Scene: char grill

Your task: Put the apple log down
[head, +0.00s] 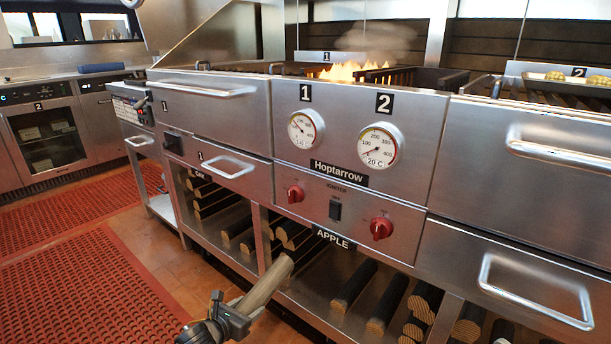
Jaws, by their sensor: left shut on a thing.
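The apple log (264,287) is a pale brown split piece of wood, tilted with its upper end toward the grill's lower shelf. My left gripper (232,318) is shut on its lower end, low in front of the grill. The log's upper end overlaps the open shelf opening below the APPLE label (335,239); I cannot tell whether it is inside the opening or in front of it. My right gripper is not in view.
Under the grill, the shelf (312,297) holds several dark-barked logs (354,285) with gaps between them. Drawer handles (537,290) and red knobs (381,228) jut out above. Flames (350,71) burn on the grill top. Red mats (75,270) cover the floor at left.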

